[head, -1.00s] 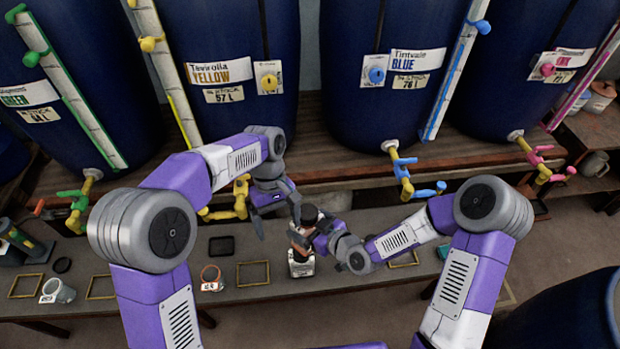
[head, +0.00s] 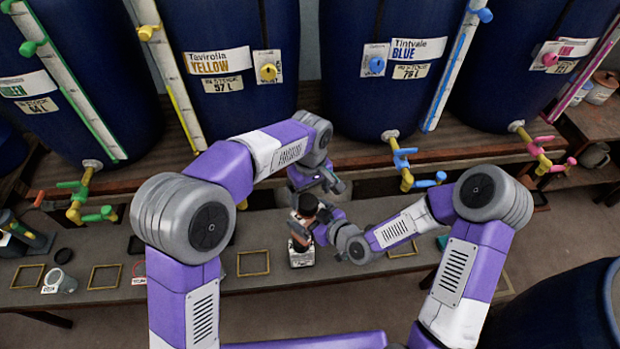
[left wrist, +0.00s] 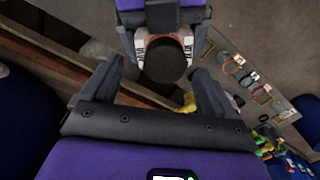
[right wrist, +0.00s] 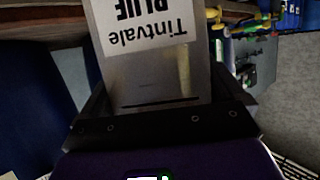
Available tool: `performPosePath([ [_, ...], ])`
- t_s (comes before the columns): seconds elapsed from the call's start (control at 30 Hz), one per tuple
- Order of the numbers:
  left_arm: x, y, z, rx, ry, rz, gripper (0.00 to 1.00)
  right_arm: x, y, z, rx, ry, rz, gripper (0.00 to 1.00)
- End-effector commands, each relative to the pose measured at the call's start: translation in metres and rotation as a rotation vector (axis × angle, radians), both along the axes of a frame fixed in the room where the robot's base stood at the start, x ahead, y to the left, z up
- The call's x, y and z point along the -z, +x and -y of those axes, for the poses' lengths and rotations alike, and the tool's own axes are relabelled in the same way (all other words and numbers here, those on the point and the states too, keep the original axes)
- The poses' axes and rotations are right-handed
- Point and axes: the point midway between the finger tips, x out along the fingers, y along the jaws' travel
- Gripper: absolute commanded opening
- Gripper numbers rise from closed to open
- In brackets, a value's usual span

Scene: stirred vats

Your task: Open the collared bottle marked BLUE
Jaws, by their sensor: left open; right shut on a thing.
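The bottle (head: 298,231) is held upright-looking over the bench, with a dark round cap (head: 307,204) on top. In the right wrist view its label (right wrist: 150,35) reads Tintvale BLUE, upside down. My right gripper (head: 318,232) is shut on the bottle's body from the right. My left gripper (head: 318,186) is open, just above and behind the cap. In the left wrist view the cap (left wrist: 166,60) shows on from above, between and beyond the open fingers (left wrist: 160,78).
Large blue vats with taps, including the BLUE vat (head: 380,100), stand behind on a wooden shelf.

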Motion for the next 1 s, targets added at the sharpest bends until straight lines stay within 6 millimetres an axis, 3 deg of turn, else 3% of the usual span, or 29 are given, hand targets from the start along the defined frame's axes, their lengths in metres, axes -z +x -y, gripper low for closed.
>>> performPosePath([
  [0.23, 0.027, 0.000, 0.000, 0.000, 0.001, 0.000, 0.88, 0.000, 0.000, 0.000, 0.000, 0.001, 0.001, 0.41],
  [0.6, 0.032, 0.000, 0.000, 0.000, 0.000, 0.000, 0.86, 0.000, 0.000, 0.000, 0.000, 0.001, 0.001, 0.41],
  [1.0, 0.031, 0.000, 0.002, 0.002, -0.004, 0.003, 0.25, -0.001, -0.001, -0.002, -0.006, 0.001, 0.002, 0.41],
])
